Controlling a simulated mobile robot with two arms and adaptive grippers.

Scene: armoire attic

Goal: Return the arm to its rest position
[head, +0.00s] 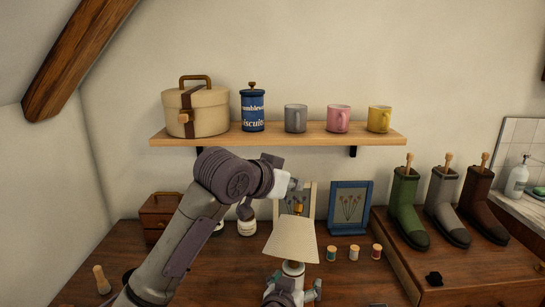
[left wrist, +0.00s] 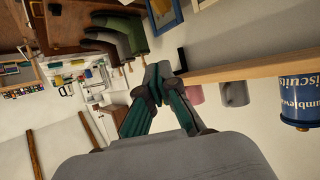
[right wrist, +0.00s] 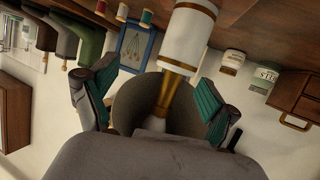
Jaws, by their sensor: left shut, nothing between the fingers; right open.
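My left gripper (head: 295,184) is raised in front of the wall, just below the shelf. Its fingers meet with nothing between them, as the left wrist view shows (left wrist: 157,85). My right gripper (head: 292,290) is low in front, at the base of a table lamp with a cream shade (head: 291,241). In the right wrist view, my right gripper (right wrist: 158,85) is open, with one finger on each side of the lamp's brass stem (right wrist: 172,92). Whether a finger touches the lamp, I cannot tell.
The wooden shelf (head: 280,136) holds a round case (head: 210,112), a blue biscuit tin (head: 252,110) and three mugs. On the dresser stand a blue frame (head: 349,209), three thread spools and a wooden box (head: 160,213). Boots (head: 405,207) stand at right.

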